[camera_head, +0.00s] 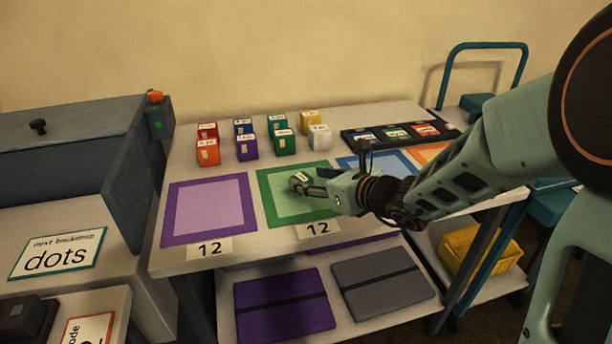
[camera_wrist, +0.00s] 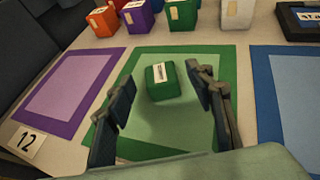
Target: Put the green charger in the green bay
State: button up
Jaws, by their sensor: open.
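The green charger is a small green block (camera_wrist: 163,82) with a white label. It sits on the pale green centre of the green bay (camera_wrist: 222,66), inside its darker green border. In the head view the block (camera_head: 298,178) shows just beyond my fingertips, partly hidden by them, on the green bay (camera_head: 270,207). My gripper (camera_wrist: 166,88) is open, with one finger on each side of the block's near part and a visible gap on both sides. It also shows in the head view (camera_head: 310,188), low over the bay.
A purple bay (camera_head: 165,226) lies left and a blue bay (camera_head: 347,163) right, with an orange bay (camera_head: 425,146) beyond. Several coloured boxes, including another green one (camera_head: 284,142), stand behind. A black tray (camera_head: 349,136) is at the back right.

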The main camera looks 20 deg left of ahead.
jog(key=p+v, duration=0.2)
jog(key=v, duration=0.7)
jog(key=shift+s+d, duration=0.25)
